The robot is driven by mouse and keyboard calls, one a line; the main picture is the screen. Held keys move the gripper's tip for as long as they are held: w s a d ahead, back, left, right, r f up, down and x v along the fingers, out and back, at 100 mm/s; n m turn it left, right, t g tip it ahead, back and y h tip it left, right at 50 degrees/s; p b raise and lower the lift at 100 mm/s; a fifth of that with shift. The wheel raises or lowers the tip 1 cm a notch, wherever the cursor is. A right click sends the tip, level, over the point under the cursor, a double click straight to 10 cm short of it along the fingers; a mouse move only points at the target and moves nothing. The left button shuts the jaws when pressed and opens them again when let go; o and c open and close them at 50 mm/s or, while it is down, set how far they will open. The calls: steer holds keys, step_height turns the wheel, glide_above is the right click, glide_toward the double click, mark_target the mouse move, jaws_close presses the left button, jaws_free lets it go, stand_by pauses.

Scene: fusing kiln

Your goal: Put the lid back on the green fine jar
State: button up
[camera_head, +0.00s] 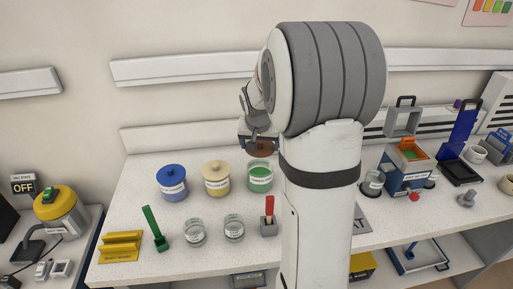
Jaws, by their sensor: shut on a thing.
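The green fine jar (260,177) stands on the white counter, a clear jar with green contents and a label on its front. Its top has no lid on it. My gripper (260,138) is shut on a brown round lid (261,151), which is above and slightly behind the jar's opening as seen here. A small gap seems to show between lid and jar rim. My large arm link stands just right of the jar and hides the counter behind it.
Two clear glass jars (194,232) (234,228), a red-handled tool in a grey block (269,217), a green tool (155,229) and a yellow rack (121,246) are in front.

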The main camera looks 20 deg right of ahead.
steer(key=shift+s+f+b, duration=0.1)
steer(key=shift+f+b, duration=2.05)
steer(key=shift+f, duration=1.05)
steer(key=shift+b, duration=0.35)
steer(key=shift+f+b, duration=0.15)
steer(key=shift+b, duration=0.35)
steer(key=shift+s, duration=0.1)
stand_by(0.4)
steer(key=o, duration=0.8)
steer(key=shift+o, duration=0.2)
steer(key=shift+r+p, duration=2.1)
steer(key=shift+r, duration=1.45)
